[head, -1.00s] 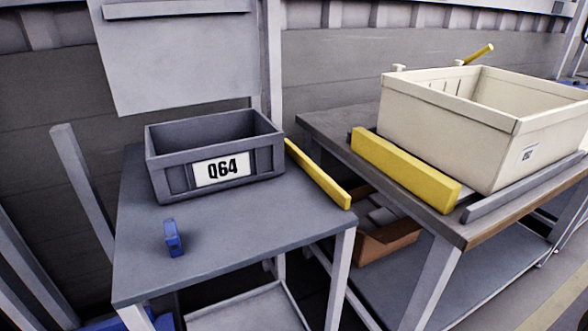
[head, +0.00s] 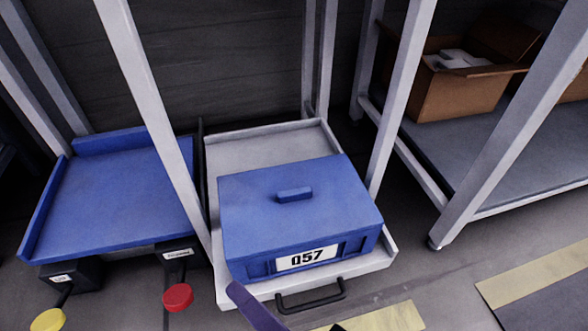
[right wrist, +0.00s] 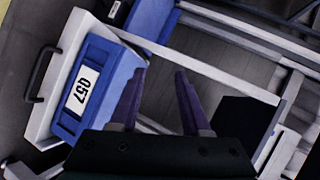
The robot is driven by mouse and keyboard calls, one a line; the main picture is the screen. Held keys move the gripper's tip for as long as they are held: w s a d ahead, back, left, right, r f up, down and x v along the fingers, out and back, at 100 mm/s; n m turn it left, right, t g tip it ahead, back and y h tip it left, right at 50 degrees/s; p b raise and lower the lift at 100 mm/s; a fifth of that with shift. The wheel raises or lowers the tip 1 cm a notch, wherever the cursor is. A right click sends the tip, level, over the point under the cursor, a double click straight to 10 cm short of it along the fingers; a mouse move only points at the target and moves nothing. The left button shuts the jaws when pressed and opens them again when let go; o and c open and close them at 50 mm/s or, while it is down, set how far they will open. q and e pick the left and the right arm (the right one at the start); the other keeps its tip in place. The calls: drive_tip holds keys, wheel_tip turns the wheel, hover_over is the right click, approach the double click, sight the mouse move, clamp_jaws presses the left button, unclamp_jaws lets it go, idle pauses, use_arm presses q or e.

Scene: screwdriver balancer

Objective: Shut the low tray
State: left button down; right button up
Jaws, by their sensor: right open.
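The low tray (head: 218,155) is light grey with a raised rim and a dark bar handle (head: 312,298) at its front. It is pulled out between the legs of a table frame, low above the floor. A lidded blue box (head: 250,215) labelled 057 sits on its front part. The tray's edge (right wrist: 45,110) and handle (right wrist: 40,75) also show at the left of the right wrist view. My right gripper (right wrist: 160,73) is open and empty, with purple fingers. One purple finger (head: 252,305) shows in the head view, left of the handle. My left gripper is out of view.
A blue platform (head: 110,200) stands left of the tray, with a red knob (head: 177,297) and a yellow knob (head: 48,320) in front. Table legs (head: 160,110) flank the tray. A cardboard box (head: 460,90) sits on a lower shelf at right. Floor in front right is clear.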

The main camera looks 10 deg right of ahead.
drive_tip(key=d+f+m+t+h+b, duration=0.2)
drive_tip(key=d+f+m+h+b, duration=0.15)
drive_tip(key=f+b, duration=1.05)
drive_tip(key=m+t+h+b, duration=0.2)
drive_tip(key=m+h+b, duration=0.15)
drive_tip(key=b, duration=0.35)
approach(314, 303)
drive_tip(key=shift+m+y, duration=0.3)
drive_tip(key=shift+m, duration=0.2)
drive_tip(key=b+x, duration=0.1)
drive_tip(key=x, duration=0.2)
drive_tip(key=b+x, duration=0.1)
drive_tip(key=x, duration=0.2)
drive_tip(key=b+x, duration=0.2)
drive_tip(key=x, duration=0.2)
drive_tip(key=shift+d+f, duration=0.2)
drive_tip(key=shift+f, duration=0.15)
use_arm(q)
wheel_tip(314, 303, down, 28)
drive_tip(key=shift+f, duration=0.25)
use_arm(e)
drive_tip(key=shift+c, duration=0.4)
drive_tip(key=c, duration=0.6)
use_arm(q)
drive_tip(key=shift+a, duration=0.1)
use_arm(e)
clamp_jaws()
